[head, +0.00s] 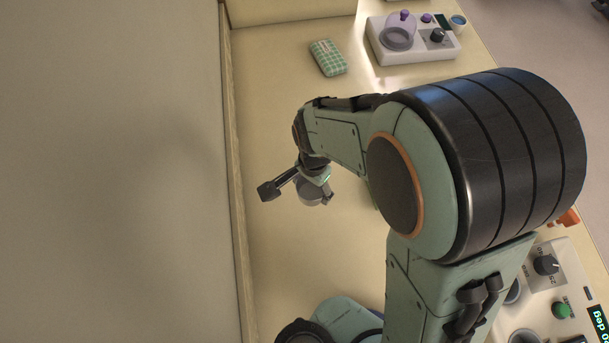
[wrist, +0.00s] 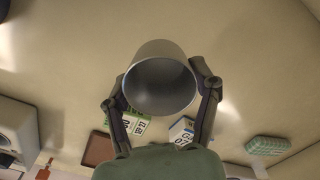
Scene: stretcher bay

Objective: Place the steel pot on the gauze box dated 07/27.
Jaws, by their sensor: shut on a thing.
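The steel pot (wrist: 160,50) is a plain grey cylinder with its round opening towards the wrist camera. My gripper (wrist: 160,88) is shut on it, with one finger on each side. In the head view the pot (head: 310,191) shows small below my wrist, over the pale counter. In the wrist view a white and green box (wrist: 135,122) and another white box (wrist: 182,131) with a dark and green print lie beyond my fingers, partly hidden by them and the pot. Their dates are too small and cut off to read surely. My arm hides these boxes in the head view.
A green checked packet (head: 328,57) lies at the back of the counter (head: 275,110). A white device (head: 412,42) with purple parts stands behind right. A brown square (wrist: 98,150) lies beside the boxes in the wrist view. A wall runs along the left.

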